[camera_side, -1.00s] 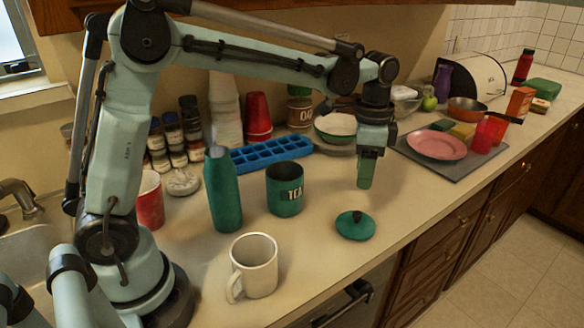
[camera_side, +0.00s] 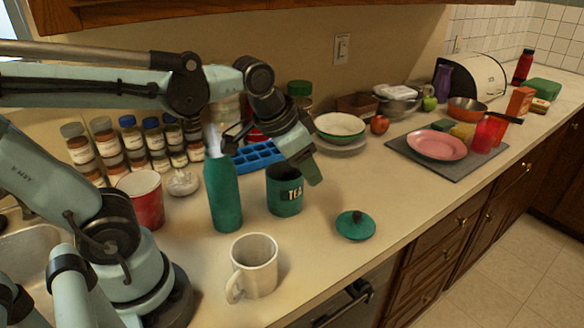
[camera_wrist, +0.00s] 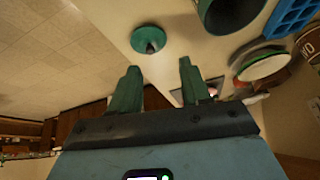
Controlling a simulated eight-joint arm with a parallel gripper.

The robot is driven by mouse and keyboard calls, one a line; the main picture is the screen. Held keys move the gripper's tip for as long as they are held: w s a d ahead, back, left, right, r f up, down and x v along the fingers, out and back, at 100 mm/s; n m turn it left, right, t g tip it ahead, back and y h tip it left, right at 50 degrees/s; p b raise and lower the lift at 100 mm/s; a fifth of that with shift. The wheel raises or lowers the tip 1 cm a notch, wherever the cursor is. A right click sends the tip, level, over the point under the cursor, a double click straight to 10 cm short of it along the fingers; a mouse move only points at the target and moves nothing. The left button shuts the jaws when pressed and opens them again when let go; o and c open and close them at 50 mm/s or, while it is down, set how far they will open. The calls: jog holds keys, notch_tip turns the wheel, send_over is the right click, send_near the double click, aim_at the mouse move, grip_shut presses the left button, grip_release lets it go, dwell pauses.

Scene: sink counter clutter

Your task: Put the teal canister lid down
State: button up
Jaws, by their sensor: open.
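The teal canister lid (camera_side: 356,226) lies on the counter near its front edge, dark knob up. It also shows in the wrist view (camera_wrist: 148,40), beyond my fingertips and apart from them. The teal TEA canister (camera_side: 284,193) stands upright to the left of the lid and behind it, its top partly hidden by my gripper. It shows in part at the top of the wrist view (camera_wrist: 232,14). My gripper (camera_side: 312,178) is tilted above the counter just right of the canister. Its two green fingers (camera_wrist: 158,75) are apart with nothing between them.
A teal bottle (camera_side: 222,195) stands left of the canister, and a white mug (camera_side: 254,268) stands in front. A blue ice tray (camera_side: 250,157) and a green-rimmed bowl (camera_side: 336,126) are behind. A grey mat (camera_side: 468,166) with a pink plate (camera_side: 437,145) lies right. Counter right of the lid is clear.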

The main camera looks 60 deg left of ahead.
jog(key=s+f+n+t, duration=0.1)
jog(key=s+a+f+n, duration=0.1)
jog(key=s, duration=0.1)
jog(key=shift+s+f+t, duration=0.15)
jog(key=shift+f+t, duration=0.05)
jog(key=shift+t, duration=0.2)
jog(key=shift+o, duration=0.4)
